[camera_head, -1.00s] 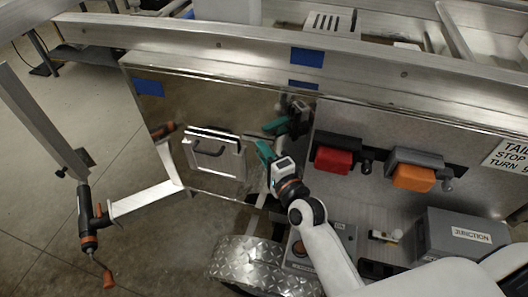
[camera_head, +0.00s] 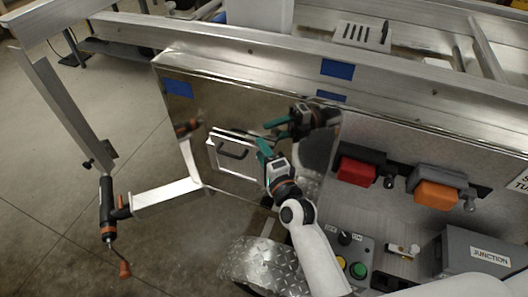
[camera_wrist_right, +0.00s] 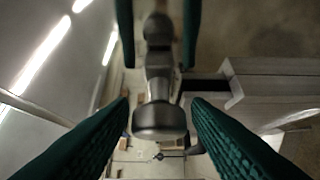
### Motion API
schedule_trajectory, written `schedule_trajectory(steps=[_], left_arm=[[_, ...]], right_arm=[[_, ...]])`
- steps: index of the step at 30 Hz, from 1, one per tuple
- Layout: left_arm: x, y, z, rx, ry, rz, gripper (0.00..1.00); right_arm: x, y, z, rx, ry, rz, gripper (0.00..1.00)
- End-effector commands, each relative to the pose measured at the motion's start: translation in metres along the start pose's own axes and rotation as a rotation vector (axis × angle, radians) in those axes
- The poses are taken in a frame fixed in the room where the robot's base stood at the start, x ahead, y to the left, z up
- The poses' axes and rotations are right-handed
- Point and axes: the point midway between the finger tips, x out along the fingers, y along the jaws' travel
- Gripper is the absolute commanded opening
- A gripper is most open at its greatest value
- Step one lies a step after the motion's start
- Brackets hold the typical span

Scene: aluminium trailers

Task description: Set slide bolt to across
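My right gripper (camera_head: 263,147) is in front of the shiny panel, just right of a framed hatch with a dark handle (camera_head: 233,150). Its teal fingers stand apart in the right wrist view (camera_wrist_right: 160,118). A dark grey round-ended knob on a stem (camera_wrist_right: 159,121) shows between them there, and I see no clear contact. It may be the slide bolt, but I cannot tell this or its setting. In the head view the gripper hides what lies behind it. The panel mirrors my gripper. My left gripper is not in view.
Red (camera_head: 357,172) and orange (camera_head: 436,194) blocks are mounted right of the shiny panel. Below are a button box (camera_head: 358,247), a small plate with a brass-coloured fitting (camera_head: 403,250) and a grey junction box (camera_head: 487,250). A trailer rail runs above.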

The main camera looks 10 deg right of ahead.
Motion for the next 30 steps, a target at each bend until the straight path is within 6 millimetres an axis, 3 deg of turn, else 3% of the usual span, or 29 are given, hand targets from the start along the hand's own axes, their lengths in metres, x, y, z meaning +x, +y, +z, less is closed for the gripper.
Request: schedule_trajectory(steps=[8, 21, 30], left_arm=[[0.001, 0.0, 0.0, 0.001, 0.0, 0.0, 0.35], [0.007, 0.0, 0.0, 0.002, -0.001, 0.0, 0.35], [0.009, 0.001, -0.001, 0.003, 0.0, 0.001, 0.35]], right_arm=[[-0.009, -0.001, 0.001, -0.001, -0.001, -0.001, 0.44], [-0.095, -0.002, 0.0, 0.0, 0.001, -0.002, 0.44], [-0.12, 0.0, 0.0, 0.0, 0.001, 0.0, 0.44]])
